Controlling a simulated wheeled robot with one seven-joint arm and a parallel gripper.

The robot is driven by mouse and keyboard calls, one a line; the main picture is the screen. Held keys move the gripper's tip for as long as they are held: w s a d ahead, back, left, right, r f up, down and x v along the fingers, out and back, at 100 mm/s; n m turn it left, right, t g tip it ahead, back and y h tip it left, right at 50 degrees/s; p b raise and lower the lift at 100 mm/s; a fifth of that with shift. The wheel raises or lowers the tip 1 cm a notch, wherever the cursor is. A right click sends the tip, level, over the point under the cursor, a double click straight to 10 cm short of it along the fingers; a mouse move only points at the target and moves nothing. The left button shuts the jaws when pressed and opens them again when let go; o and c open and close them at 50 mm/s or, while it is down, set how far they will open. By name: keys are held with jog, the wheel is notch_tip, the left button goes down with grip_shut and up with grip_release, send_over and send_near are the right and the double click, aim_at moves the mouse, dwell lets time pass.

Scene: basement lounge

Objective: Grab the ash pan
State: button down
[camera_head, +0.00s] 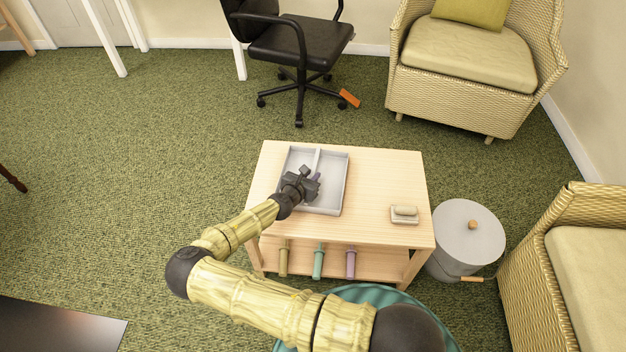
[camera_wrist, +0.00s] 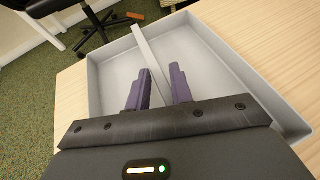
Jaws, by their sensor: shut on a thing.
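The ash pan appears to be a light grey shallow tray (camera_head: 334,172) with a thin upright divider, lying flat on the wooden table. It also fills much of the wrist view (camera_wrist: 212,62), with the divider (camera_wrist: 146,48) running away from me. My gripper (camera_head: 315,180) reaches down into the tray. In the wrist view its two purple fingers (camera_wrist: 160,68) stand on either side of the divider and are shut on it. The tray looks empty. My gripper hides part of its near left side.
The wooden table (camera_head: 380,172) also bears a small dish (camera_head: 404,218) with a bar on it. Coloured handles (camera_head: 318,262) show along its near side. A grey lidded bin (camera_head: 465,245) stands at right. A black chair (camera_head: 300,45) and wicker armchair (camera_head: 455,95) stand behind.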

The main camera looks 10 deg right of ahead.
jog(key=shift+f, duration=0.1)
notch_tip(320, 180, up, 10)
jog(key=p, duration=0.3)
dwell(0.3)
dwell(0.4)
